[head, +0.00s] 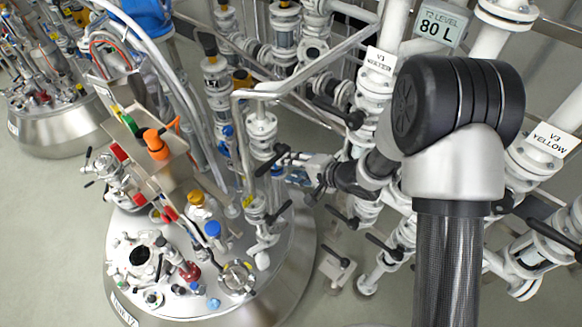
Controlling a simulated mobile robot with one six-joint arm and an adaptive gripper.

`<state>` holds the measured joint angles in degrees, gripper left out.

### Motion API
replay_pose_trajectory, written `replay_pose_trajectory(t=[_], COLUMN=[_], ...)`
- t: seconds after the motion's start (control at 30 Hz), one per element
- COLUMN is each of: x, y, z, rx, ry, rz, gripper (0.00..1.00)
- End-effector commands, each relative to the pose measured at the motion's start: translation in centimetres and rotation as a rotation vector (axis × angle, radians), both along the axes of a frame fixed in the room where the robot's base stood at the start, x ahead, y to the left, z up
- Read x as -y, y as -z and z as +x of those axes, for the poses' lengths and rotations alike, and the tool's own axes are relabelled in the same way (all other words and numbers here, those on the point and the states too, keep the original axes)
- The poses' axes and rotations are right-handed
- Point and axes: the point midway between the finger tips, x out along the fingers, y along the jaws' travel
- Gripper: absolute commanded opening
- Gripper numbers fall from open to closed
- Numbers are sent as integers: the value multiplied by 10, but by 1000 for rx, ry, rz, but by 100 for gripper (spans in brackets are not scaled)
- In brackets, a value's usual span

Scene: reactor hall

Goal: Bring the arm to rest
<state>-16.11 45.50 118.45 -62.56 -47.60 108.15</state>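My arm (453,170) rises on the right of the head view, with a carbon-fibre tube, a silver joint and a large black joint. Its forearm runs behind the big joint and points left, toward the middle of the view. My gripper (305,173) is small there, in front of the pipes and next to black valve handles. I cannot tell whether its fingers are open or shut, or whether it touches a handle. No held object can be made out.
A steel reactor vessel (128,227) with many fittings on its lid stands at the lower left. White pipes with black-handled valves crowd around the arm, with labels V3 (379,62) and V3 YELLOW (549,140). A display (440,24) reads 80 L. Grey floor (45,215) is clear at far left.

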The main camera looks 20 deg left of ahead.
Motion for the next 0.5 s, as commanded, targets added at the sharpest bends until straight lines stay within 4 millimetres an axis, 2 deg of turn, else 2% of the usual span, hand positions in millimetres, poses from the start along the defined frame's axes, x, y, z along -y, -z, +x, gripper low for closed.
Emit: replay_pose_trajectory(t=[0.23,0.33,0.43,0.5], x=[0,5,24,50], y=[0,-2,-8,-18], z=[0,6,24,41], rx=[0,27,114,204], ry=[0,10,44,84], rz=[0,-19,-93,-187], gripper=[39,39,39,39])
